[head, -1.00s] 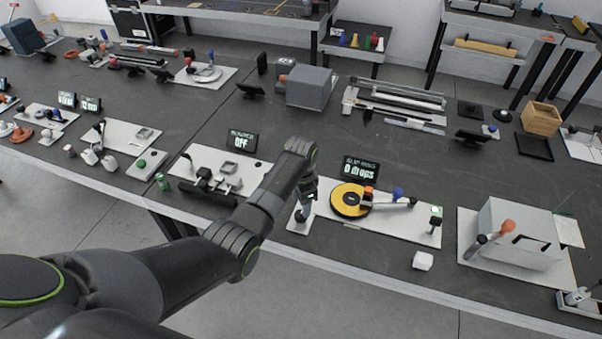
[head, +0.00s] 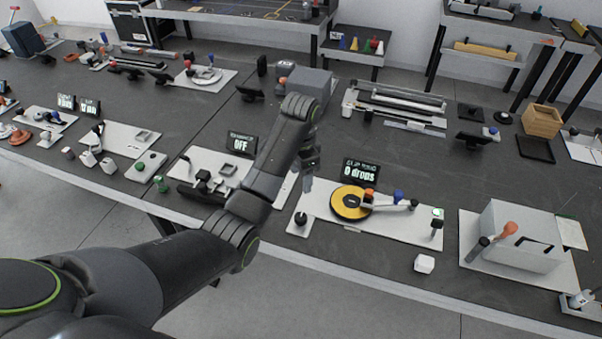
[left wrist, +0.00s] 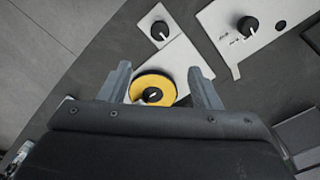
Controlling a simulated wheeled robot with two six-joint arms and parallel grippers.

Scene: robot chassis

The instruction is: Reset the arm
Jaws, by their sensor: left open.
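My left arm reaches in from the left in the head view, and its gripper (head: 309,178) hangs above the white board, pointing down. The left wrist view shows its two fingers (left wrist: 162,82) spread apart with nothing between the tips. The white board (head: 415,228) carries a yellow disc (head: 343,208) with a dark centre, which shows beyond the fingers in the left wrist view (left wrist: 171,98). A black knob (head: 301,219) stands at the board's left end, below the gripper and apart from it. My right gripper is not in view.
A display (head: 361,172) reading "0 drops" stands behind the board. A white cube (head: 424,264) lies near the table's front edge. A light grey box (head: 515,233) stands to the right. A grey box (head: 322,83) stands behind my arm.

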